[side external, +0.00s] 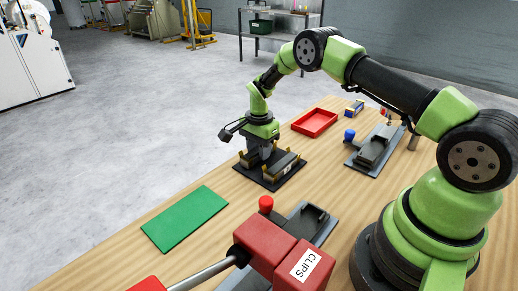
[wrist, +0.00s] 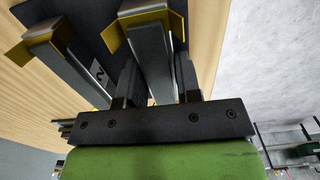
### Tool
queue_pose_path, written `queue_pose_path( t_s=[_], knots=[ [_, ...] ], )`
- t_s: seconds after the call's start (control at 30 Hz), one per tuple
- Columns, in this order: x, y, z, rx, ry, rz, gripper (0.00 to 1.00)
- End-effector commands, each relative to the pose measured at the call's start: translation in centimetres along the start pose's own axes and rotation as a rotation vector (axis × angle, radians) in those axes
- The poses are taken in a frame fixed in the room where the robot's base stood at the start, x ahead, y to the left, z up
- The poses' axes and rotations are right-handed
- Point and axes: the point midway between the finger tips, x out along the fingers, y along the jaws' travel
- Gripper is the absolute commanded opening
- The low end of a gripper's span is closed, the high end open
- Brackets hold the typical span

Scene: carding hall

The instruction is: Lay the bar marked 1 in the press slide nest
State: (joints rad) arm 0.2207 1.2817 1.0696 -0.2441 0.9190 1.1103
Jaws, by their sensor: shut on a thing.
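A black rack (side external: 262,178) with yellow brackets stands on the wooden table and holds steel bars. My gripper (side external: 259,151) points down over its far-left part. In the wrist view my gripper (wrist: 155,88) is shut on a grey bar (wrist: 150,62), which is still within a yellow bracket. No number shows on this bar. A second bar (wrist: 48,42) lies left of it in the rack, near a plate reading 2 (wrist: 98,72). Two grey fixtures with dark nests stand on the table, one by a blue knob (side external: 374,152), one by a red knob (side external: 313,217). Which is the press slide cannot be told.
A red box marked CLIPS (side external: 280,256) with a grey rod fills the near foreground and partly hides the nearer fixture. A green mat (side external: 185,219) lies at left, a red tray (side external: 315,122) behind the rack. A blue-and-yellow item (side external: 354,109) stands farther back.

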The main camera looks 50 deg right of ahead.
Motion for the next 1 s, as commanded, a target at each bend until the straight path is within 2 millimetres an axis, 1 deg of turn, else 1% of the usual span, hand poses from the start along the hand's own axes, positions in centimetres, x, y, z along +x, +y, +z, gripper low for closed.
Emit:
queue_pose_path(
  t_s=[0.23,0.27,0.3,0.37,0.63,0.73,0.87,1.0],
  knots=[
    [0.4,0.0,0.0,-0.001,0.000,0.000,0.00],
    [0.4,0.0,0.0,-0.001,0.000,0.000,0.34],
    [0.4,0.0,0.0,-0.001,0.000,0.000,0.43],
    [0.4,0.0,0.0,0.000,0.000,0.000,0.57],
    [0.3,0.0,0.0,-0.001,0.000,0.000,0.57],
    [-0.3,-0.1,0.0,-0.001,0.000,-0.001,0.57],
    [-2.5,-0.1,0.0,-0.002,0.000,-0.002,0.57],
    [-5.4,-0.3,0.4,-0.003,0.000,-0.004,0.57]
  ],
)
